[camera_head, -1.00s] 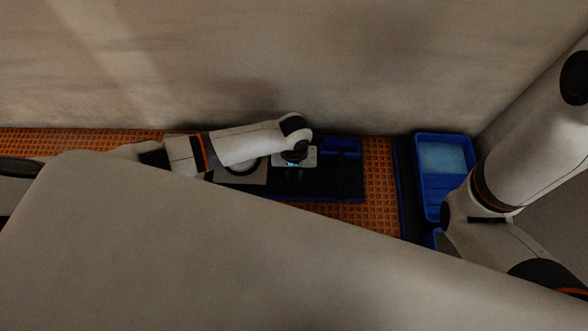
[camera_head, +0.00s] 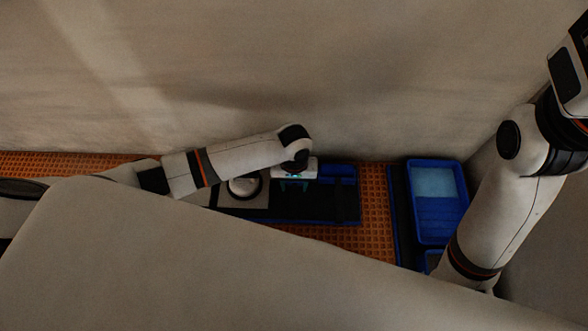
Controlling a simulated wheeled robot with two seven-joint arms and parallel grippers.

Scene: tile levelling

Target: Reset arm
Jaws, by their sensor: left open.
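My left arm reaches in from the left, and its gripper (camera_head: 293,186) points down over a blue-edged black tray (camera_head: 345,212). The left gripper is open, with small teal fingers showing below its white body. I cannot make out anything between the fingers. My right arm rises along the right side, and its far end leaves the picture at the top right. The right gripper's fingers are not in view.
A round white part with a dark ring (camera_head: 246,187) lies left of the left gripper. A blue bin (camera_head: 438,222) with a light blue patch stands right of the orange perforated surface (camera_head: 376,205). A pale wall (camera_head: 300,70) runs behind. A large pale surface hides the lower left.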

